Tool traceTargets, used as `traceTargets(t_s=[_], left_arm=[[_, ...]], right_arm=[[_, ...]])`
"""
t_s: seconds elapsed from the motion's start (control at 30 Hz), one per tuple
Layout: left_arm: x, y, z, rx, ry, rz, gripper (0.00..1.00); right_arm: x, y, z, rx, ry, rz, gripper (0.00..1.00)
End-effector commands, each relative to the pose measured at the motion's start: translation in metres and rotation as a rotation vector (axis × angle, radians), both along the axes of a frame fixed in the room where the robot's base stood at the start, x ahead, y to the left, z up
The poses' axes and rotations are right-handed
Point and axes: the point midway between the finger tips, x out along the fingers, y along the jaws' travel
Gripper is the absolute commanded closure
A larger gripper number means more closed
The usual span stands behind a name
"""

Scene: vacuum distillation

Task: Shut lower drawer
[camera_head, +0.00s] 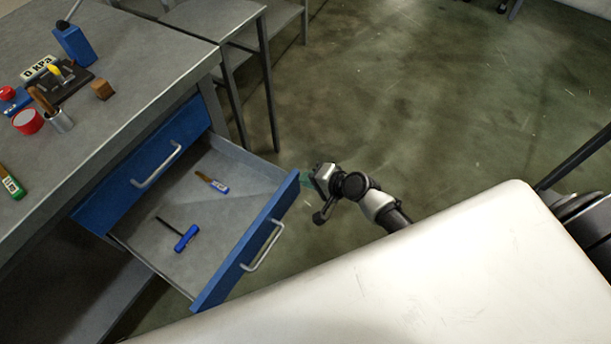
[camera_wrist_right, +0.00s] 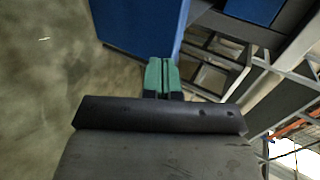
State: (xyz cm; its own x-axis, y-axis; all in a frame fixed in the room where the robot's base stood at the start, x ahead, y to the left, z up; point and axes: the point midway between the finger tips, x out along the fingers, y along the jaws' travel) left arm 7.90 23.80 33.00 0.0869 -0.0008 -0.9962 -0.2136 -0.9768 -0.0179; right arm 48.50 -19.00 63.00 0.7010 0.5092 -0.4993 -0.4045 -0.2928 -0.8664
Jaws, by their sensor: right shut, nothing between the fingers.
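The lower drawer (camera_head: 229,258) is pulled well out of the workbench, with a blue front and a metal handle (camera_head: 263,247). Inside it lie a blue-handled tool (camera_head: 186,238) and a small blue-and-brown item (camera_head: 213,182). My right gripper (camera_head: 308,181) is at the far end of the drawer front, close to its outer side; whether it touches is unclear. In the right wrist view its green fingers (camera_wrist_right: 161,76) are together and empty, with a blue panel (camera_wrist_right: 140,25) just beyond them. The left gripper is not in view.
The closed upper drawer (camera_head: 150,165) sits under the worktop. On the worktop are a blue box (camera_head: 74,43), a red-and-white container (camera_head: 27,121), a wooden cube (camera_head: 103,90) and other tools. A grey side table (camera_head: 213,18) stands behind. Open floor (camera_head: 420,90) lies to the right.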

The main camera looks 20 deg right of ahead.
Motion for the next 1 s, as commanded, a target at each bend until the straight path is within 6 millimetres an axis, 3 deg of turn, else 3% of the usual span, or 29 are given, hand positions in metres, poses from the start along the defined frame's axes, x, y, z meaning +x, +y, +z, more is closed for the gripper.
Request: traceTargets(t_s=[0.67,1.0], left_arm=[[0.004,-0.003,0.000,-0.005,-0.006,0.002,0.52],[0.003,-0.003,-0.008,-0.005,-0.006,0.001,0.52]], right_arm=[[0.013,0.010,-0.001,0.000,0.000,0.000,1.00],[0.061,0.045,0.000,0.003,-0.003,0.001,1.00]])
